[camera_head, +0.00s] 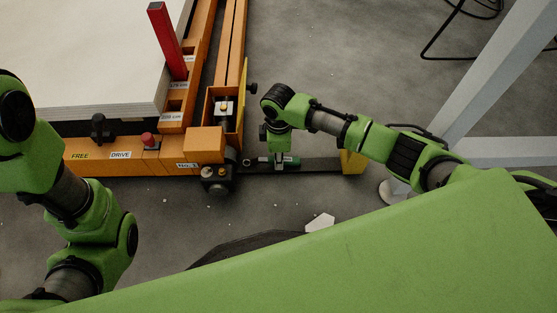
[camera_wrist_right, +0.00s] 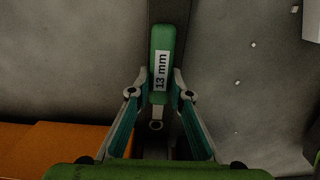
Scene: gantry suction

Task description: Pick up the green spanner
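The green spanner (camera_wrist_right: 161,50) shows in the right wrist view as a green handle with a white "13 mm" label. It lies along a dark beam, and its near end is between my fingers. In the head view, the spanner (camera_head: 291,161) is a small green piece at the dark beam, partly hidden by my right gripper (camera_head: 284,162). In the wrist view, my right gripper (camera_wrist_right: 162,78) has its fingertips against both sides of the handle. I cannot tell whether the spanner is clear of the beam. My left arm shows at the left, but its gripper is out of view.
The dark beam (camera_head: 325,165) runs from the orange frame (camera_head: 107,163) to a yellow end block (camera_head: 353,162). A red upright bar (camera_head: 168,42) stands beside the pale slab (camera_head: 75,50). A grey post (camera_head: 497,70) rises at the right. A white scrap (camera_head: 320,222) lies on the floor.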

